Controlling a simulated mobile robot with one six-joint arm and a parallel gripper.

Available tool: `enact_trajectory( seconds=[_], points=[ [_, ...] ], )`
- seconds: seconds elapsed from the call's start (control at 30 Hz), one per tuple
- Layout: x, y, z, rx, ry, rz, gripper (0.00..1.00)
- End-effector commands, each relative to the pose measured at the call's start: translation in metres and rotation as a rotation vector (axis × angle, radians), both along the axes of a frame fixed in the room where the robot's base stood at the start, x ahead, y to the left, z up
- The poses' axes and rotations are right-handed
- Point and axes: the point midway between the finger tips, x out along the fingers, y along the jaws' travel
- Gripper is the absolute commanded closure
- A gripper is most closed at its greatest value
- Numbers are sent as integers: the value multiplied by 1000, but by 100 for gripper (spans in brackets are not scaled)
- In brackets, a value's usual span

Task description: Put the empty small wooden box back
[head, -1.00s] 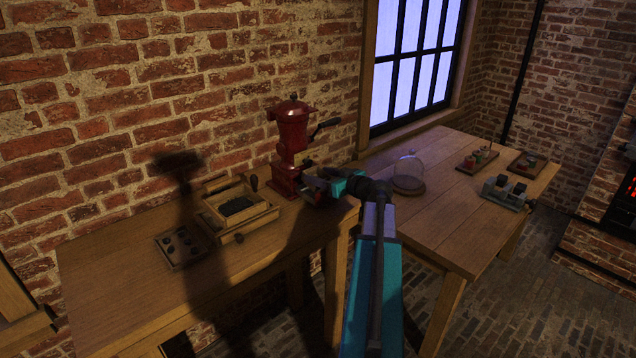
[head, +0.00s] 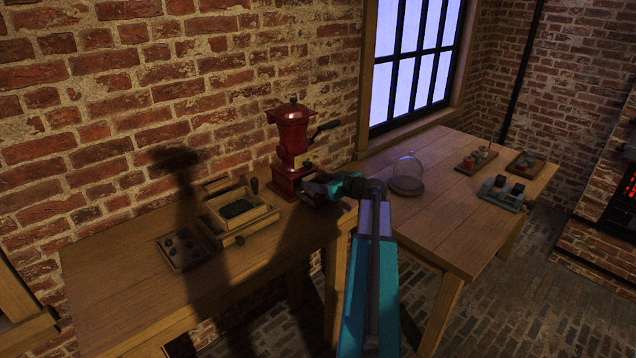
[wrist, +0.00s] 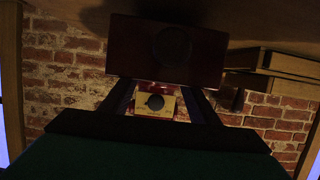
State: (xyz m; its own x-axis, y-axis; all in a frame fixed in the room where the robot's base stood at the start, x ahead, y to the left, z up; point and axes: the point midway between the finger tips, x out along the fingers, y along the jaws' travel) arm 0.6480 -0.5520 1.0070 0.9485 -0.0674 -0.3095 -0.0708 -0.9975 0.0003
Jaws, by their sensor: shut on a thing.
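The small box (head: 317,188) is dark, reddish-brown and open at the top, at the foot of the red mill (head: 293,140) in the head view. My gripper (head: 328,186) is shut on it from the right. The mill's pale plate with a dark spot (wrist: 157,101) shows between the fingers. The box is close to the mill's base; I cannot tell whether it touches the mill or is partly inside it.
A wooden tray (head: 213,234) left of the mill bears a wooden box (head: 265,208) with dark contents. A flat holder (head: 181,264) with dark round pieces lies further left. A glass dome (head: 408,172) stands on the right table. The left table's front is clear.

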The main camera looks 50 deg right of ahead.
Motion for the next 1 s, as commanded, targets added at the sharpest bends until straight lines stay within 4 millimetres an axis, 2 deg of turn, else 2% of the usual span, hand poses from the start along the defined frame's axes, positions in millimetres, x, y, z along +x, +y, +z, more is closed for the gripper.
enact_trajectory(
  seconds=[0.03, 0.47, 0.7, 1.0],
  points=[
    [2, 0, 5, 1, 19, 2, 71],
    [5, -1, 5, 12, 183, 0, 71],
    [4, 0, -11, 14, 184, 0, 71],
    [4, 0, -15, 13, 184, 0, 71]
  ],
)
